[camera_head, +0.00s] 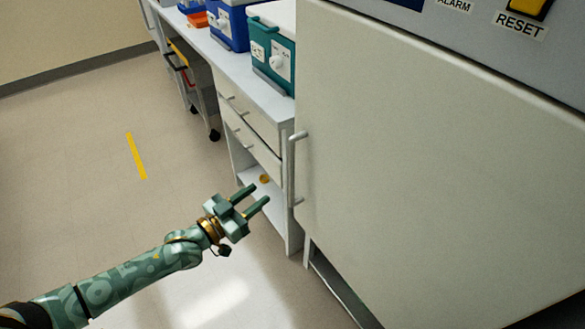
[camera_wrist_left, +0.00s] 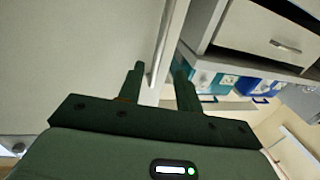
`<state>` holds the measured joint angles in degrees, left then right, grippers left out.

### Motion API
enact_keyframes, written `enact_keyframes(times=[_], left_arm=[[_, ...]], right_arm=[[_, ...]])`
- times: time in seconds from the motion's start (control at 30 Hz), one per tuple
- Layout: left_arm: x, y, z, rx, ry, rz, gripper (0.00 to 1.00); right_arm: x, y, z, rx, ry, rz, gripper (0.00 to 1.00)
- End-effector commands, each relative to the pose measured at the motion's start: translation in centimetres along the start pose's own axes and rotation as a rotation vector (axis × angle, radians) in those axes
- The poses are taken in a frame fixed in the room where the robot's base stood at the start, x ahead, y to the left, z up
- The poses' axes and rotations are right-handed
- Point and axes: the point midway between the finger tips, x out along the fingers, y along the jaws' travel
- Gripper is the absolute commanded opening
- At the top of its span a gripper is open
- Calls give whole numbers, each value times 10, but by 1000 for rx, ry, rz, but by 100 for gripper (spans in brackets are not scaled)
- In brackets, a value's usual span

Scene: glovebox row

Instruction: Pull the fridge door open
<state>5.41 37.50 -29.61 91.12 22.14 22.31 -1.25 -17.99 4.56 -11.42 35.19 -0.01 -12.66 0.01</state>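The fridge door (camera_head: 430,160) is a large pale panel filling the right of the head view, and it looks shut. Its vertical bar handle (camera_head: 292,170) is on the door's left edge. My left gripper (camera_head: 257,193) is open and empty, a little to the left of the handle's lower part in the head view. In the left wrist view the pale door (camera_wrist_left: 70,50) is at left, and the handle (camera_wrist_left: 162,45) runs down toward the gap between the fingers (camera_wrist_left: 158,82). I cannot tell whether the fingers touch it. My right gripper is not in view.
A drawer cabinet (camera_head: 250,130) with an open lower shelf stands left of the fridge. Teal (camera_head: 272,55) and blue (camera_head: 230,25) boxes sit on its counter. A wheeled cart (camera_head: 195,85) stands farther back. The floor (camera_head: 80,190) at left is clear, with a yellow strip (camera_head: 136,155).

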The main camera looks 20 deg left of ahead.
Motion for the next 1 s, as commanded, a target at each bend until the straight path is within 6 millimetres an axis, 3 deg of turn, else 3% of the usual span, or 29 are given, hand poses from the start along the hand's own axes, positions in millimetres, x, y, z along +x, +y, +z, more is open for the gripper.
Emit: enact_keyframes(times=[0.3, 0.5, 0.7, 0.93, 0.97, 1.0], left_arm=[[83, 0, 6, 0, -2, 0, 35], [117, 0, 6, 0, -4, -1, 35], [130, 0, 4, 1, -5, -1, 35], [131, 0, 2, 1, -4, -1, 35], [131, 0, 2, 1, -4, -1, 32], [131, 0, 2, 1, -4, -1, 21]], right_arm=[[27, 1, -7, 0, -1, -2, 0], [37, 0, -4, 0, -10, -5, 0], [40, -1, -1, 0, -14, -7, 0], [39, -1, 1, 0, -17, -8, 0], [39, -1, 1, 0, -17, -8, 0], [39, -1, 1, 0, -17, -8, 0]])
